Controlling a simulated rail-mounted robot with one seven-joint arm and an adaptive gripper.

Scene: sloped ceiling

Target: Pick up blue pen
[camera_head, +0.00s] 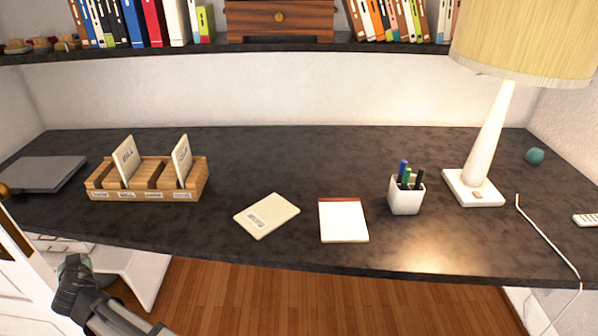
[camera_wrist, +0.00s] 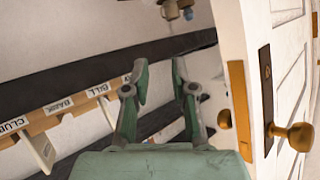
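The blue pen (camera_head: 402,168) stands upright in a white pen cup (camera_head: 406,201) on the dark desk, right of the middle in the head view. Its upper end sticks out above the rim; its lower part is hidden in the cup. A green pen (camera_head: 406,177) and dark pens (camera_head: 419,178) stand beside it. The pen cannot be made out in the wrist view. My arm is at the lower left of the head view, in front of the desk and far from the cup. In the wrist view my gripper (camera_wrist: 160,80) has its fingers apart with nothing held between them.
A wooden letter holder (camera_head: 150,195) and a grey laptop (camera_head: 42,173) are at the left of the desk (camera_head: 300,155). An envelope (camera_head: 266,216) and a notepad (camera_head: 343,221) lie left of the cup. A lamp (camera_head: 488,140) stands to its right. A door handle (camera_wrist: 293,134) is near my gripper.

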